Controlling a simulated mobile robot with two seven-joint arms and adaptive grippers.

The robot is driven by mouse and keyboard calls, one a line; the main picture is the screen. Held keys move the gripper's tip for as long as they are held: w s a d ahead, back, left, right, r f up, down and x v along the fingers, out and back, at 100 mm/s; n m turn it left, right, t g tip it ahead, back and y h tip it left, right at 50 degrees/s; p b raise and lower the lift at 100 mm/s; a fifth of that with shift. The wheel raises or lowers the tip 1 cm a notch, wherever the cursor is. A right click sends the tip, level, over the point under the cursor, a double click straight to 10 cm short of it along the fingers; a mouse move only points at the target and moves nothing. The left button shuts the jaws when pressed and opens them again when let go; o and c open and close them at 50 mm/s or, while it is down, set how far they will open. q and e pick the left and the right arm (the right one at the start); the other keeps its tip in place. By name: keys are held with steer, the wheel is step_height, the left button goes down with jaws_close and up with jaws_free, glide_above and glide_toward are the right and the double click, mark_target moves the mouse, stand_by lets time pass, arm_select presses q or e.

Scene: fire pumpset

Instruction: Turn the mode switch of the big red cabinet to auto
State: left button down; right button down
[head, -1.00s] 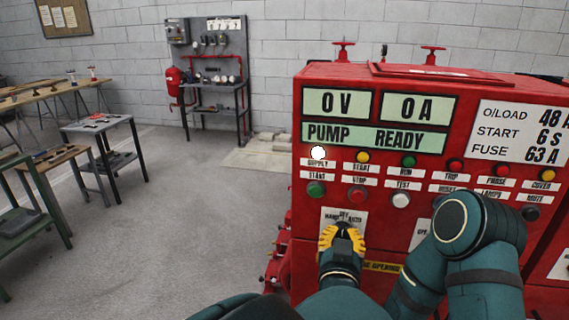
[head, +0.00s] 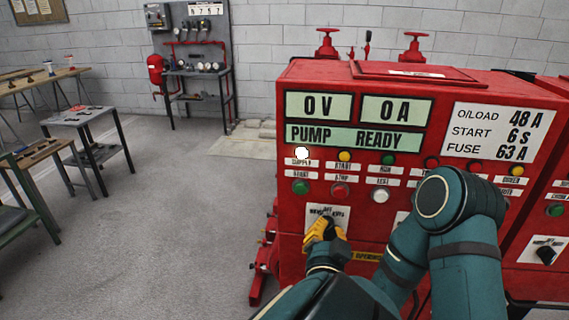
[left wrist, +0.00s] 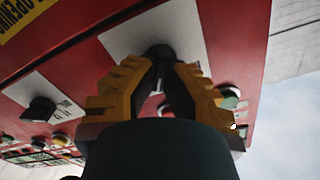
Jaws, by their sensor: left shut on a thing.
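The big red cabinet (head: 285,200) stands at the right in the head view, its screens reading 0 V, 0 A and PUMP READY. Its mode switch has a white label plate (head: 316,212) at the lower left of the panel, with lettering partly covered. My left gripper (head: 326,228) is at this plate, its yellow fingers tilted. In the left wrist view the yellow fingers (left wrist: 163,72) are closed around the black switch knob (left wrist: 160,51) in front of the white plate. The knob's exact pointing is hidden by the fingers. My right gripper is not in view.
Teal links of mine cover the panel's lower right. Another black switch (head: 544,252) sits at the far right. Push buttons, such as a green one (head: 300,187), are just above the gripper. Work tables (head: 82,117) stand at the left; the floor between is clear.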

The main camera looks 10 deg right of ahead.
arm_select(q)
steer(key=shift+r+m+p, duration=0.1)
steer(key=shift+m+p, duration=0.5)
steer(key=shift+m, duration=0.6)
steer(key=c, duration=1.1)
jaws_free()
steer(key=shift+o, duration=0.2)
